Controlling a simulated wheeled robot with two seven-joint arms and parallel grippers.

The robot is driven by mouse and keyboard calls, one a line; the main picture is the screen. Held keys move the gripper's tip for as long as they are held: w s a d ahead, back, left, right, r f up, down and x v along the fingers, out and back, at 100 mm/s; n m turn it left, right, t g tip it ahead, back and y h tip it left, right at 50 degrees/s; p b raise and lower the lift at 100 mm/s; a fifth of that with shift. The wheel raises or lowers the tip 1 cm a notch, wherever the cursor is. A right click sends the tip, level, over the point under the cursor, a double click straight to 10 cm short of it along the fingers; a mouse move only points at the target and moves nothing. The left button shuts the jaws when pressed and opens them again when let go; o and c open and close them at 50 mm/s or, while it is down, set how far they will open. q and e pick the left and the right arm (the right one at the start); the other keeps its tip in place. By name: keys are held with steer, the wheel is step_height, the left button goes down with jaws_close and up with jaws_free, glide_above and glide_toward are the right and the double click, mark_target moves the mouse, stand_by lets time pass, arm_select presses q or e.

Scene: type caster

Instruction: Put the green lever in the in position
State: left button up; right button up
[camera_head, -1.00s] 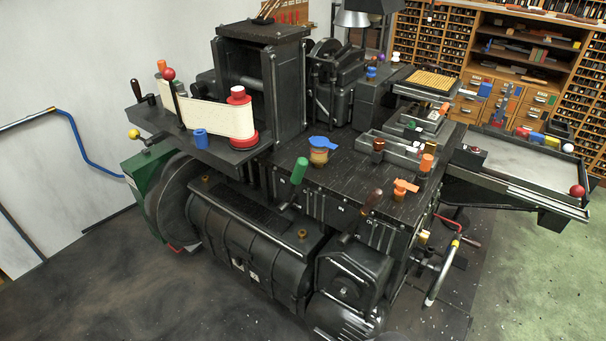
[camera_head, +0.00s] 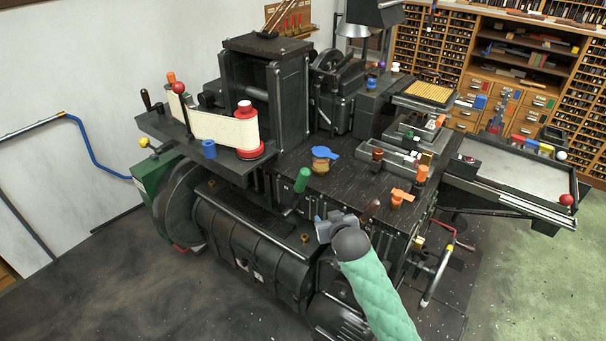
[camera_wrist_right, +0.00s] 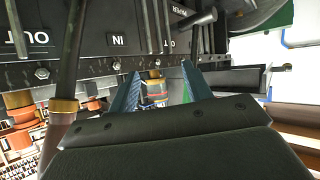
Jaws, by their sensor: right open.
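The green lever (camera_head: 303,180) stands tilted at the front edge of the machine's dark top, its green grip uppermost. My right gripper (camera_head: 322,226) is open, just below and to the right of the lever in the head view, apart from it. In the right wrist view, my right gripper's fingers (camera_wrist_right: 158,90) are spread. A bit of green (camera_wrist_right: 187,92) shows beside one finger; I cannot tell whether it is the lever. An "IN" label (camera_wrist_right: 119,40) and an "OUT" label (camera_wrist_right: 28,38) show upside down on the dark panel. My left gripper is out of view.
A brown-handled lever (camera_head: 371,209) stands close to the right of my right gripper; its handle also shows in the right wrist view (camera_wrist_right: 60,135).

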mark_target(305, 181)
steer(key=w+a+r+t+y, duration=0.1)
steer(key=r, duration=0.1)
steer(key=w+a+r+t+y, duration=0.1)
steer(key=w+a+t, duration=0.1)
steer(key=w+a+r+m+t+y, duration=0.1)
steer(key=a+r+y, duration=0.1)
steer(key=shift+w+r, duration=0.3)
steer(key=p+x, duration=0.1)
steer(key=x, duration=0.2)
steer(key=p+x, duration=0.1)
steer(key=x, duration=0.1)
steer(key=shift+w+a+r+p, duration=0.1)
steer(key=shift+w+r+p, duration=0.1)
steer(key=shift+w+p, duration=0.2)
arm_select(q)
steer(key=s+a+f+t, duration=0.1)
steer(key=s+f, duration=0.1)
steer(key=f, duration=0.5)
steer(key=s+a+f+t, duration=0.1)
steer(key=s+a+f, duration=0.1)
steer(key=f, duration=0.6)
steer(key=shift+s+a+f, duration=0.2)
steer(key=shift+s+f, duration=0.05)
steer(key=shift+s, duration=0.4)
arm_select(e)
steer(key=shift+x, duration=0.9)
steer(key=shift+f, duration=0.1)
jaws_close()
